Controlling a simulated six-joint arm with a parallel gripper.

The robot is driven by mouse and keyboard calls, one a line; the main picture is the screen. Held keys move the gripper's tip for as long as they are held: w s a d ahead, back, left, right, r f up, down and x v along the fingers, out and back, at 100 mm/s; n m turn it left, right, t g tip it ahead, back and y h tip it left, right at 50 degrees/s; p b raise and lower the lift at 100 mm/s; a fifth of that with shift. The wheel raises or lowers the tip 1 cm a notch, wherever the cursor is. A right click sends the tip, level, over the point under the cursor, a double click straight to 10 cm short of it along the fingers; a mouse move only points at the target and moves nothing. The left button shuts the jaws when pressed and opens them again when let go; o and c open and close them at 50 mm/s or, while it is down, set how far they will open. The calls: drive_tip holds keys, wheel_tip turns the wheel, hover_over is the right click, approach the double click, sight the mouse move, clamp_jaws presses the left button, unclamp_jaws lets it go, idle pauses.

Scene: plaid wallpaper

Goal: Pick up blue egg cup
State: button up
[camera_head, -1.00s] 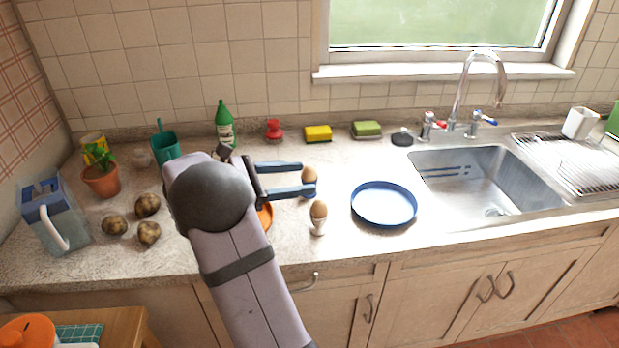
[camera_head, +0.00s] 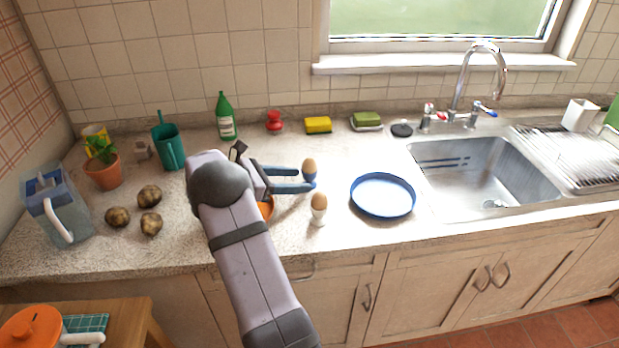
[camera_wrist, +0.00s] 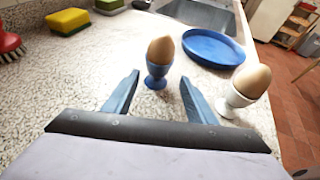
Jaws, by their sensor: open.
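The blue egg cup (camera_head: 309,178) stands upright on the counter with a brown egg (camera_head: 309,166) in it. It also shows in the wrist view (camera_wrist: 157,76), just beyond and between my two blue fingers. My gripper (camera_head: 313,179) is open, low over the counter, with its fingertips close to the cup in the head view. In the wrist view the gripper (camera_wrist: 160,82) has nothing between its fingers nearest the palm. I cannot tell whether a finger touches the cup.
A white egg cup (camera_head: 318,217) with an egg stands close in front, near the right finger. A blue plate (camera_head: 383,195) lies to the right, before the sink (camera_head: 485,175). A yellow sponge (camera_head: 318,125) lies behind. An orange thing is partly hidden beneath my arm.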

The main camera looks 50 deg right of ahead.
sight(309, 178)
drive_tip(key=shift+s+d, duration=0.15)
drive_tip(key=shift+d, duration=0.25)
drive_tip(key=shift+p+x, duration=0.95)
drive_tip(key=shift+x, duration=1.25)
drive_tip(key=shift+r, duration=0.1)
drive_tip(key=c, duration=1)
